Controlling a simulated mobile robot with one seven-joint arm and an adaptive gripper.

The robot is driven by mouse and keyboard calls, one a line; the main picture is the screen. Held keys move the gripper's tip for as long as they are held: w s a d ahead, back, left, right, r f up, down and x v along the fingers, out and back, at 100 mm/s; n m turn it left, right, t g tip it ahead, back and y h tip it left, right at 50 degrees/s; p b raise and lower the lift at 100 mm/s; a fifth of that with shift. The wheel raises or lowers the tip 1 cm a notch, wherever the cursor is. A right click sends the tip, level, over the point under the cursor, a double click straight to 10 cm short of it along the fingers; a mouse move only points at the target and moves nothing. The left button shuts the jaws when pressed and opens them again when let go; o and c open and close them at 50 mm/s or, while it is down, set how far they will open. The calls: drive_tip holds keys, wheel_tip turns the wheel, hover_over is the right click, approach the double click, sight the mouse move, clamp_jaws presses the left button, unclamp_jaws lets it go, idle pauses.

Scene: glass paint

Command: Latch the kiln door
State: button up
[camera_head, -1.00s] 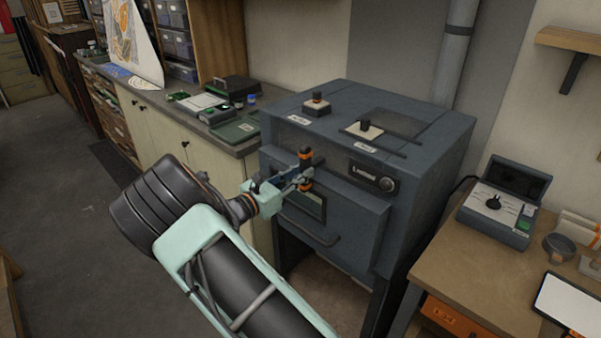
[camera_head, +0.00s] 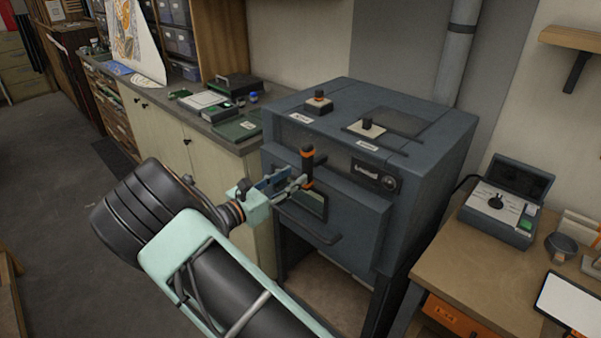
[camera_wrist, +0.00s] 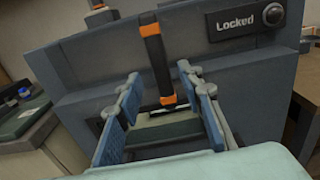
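The dark blue-grey kiln (camera_head: 421,164) stands in the middle of the head view, its front door (camera_head: 343,213) closed, with a small window and a grey bar handle (camera_head: 309,226). The latch lever (camera_head: 307,167), black with orange bands, stands nearly upright on the front; it is also in the wrist view (camera_wrist: 156,62). A plate at its right reads "Locked" (camera_wrist: 234,21). My gripper (camera_head: 290,182) is in front of the lever. In the wrist view its blue-padded fingers (camera_wrist: 160,105) are spread wide, one on each side of the lever's lower end, with gaps showing.
A wooden table (camera_head: 468,285) with a control box (camera_head: 503,208) is at the right. A counter (camera_head: 155,95) with boxes runs at the left. Open floor (camera_head: 50,190) lies at the far left.

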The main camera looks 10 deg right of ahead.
drive_tip(key=v, duration=0.7)
drive_tip(key=shift+s+a, duration=0.15)
